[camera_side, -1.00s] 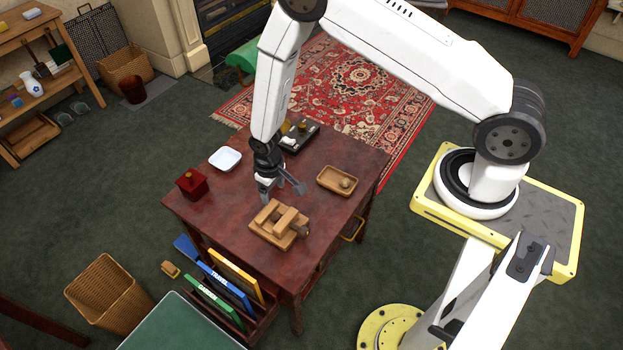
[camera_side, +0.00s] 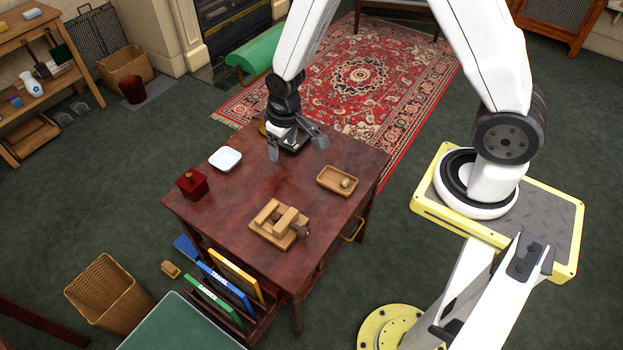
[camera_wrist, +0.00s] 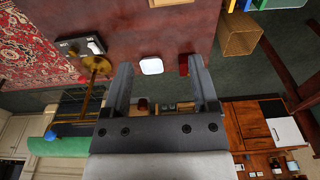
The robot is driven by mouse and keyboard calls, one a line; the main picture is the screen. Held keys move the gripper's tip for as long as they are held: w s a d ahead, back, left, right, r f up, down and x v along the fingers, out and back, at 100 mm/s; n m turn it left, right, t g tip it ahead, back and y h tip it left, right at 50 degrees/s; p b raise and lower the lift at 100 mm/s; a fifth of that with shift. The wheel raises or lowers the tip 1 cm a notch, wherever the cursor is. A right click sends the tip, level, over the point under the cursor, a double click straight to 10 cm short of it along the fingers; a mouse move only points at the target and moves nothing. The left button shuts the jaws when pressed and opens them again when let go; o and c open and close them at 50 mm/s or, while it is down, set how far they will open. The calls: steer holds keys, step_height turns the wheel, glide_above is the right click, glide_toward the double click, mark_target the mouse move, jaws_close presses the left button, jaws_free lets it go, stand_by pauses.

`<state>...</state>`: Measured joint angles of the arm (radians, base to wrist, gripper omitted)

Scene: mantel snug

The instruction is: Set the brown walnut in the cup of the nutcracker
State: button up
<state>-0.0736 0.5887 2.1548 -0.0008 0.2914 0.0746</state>
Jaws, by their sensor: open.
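The wooden nutcracker (camera_side: 268,233) lies on the dark red-brown table near its front, in the side view. A small roundish tan-brown nut (camera_side: 346,183) lies in a shallow wooden tray (camera_side: 325,186) at the table's right; it looks like the walnut, but it is too small to be sure. A dark brown piece shows at the nutcracker's right end; I cannot tell what it is. My gripper (camera_side: 297,148) is open and empty above the back of the table, away from nutcracker and tray. In the wrist view my gripper (camera_wrist: 160,68) has nothing between its fingers.
A white dish (camera_side: 225,159) and a red box (camera_side: 192,184) stand at the table's left. A dark device with a brass disc (camera_wrist: 97,64) sits at the back, partly hidden behind my gripper in the side view. The table's middle is clear.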

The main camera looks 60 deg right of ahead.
steer(key=s+d+r+t, duration=0.1)
steer(key=s+d+r, duration=0.1)
steer(key=s+r, duration=0.7)
steer(key=shift+s+d+r, duration=0.3)
steer(key=shift+d+r, duration=0.1)
steer(key=shift+r, duration=0.5)
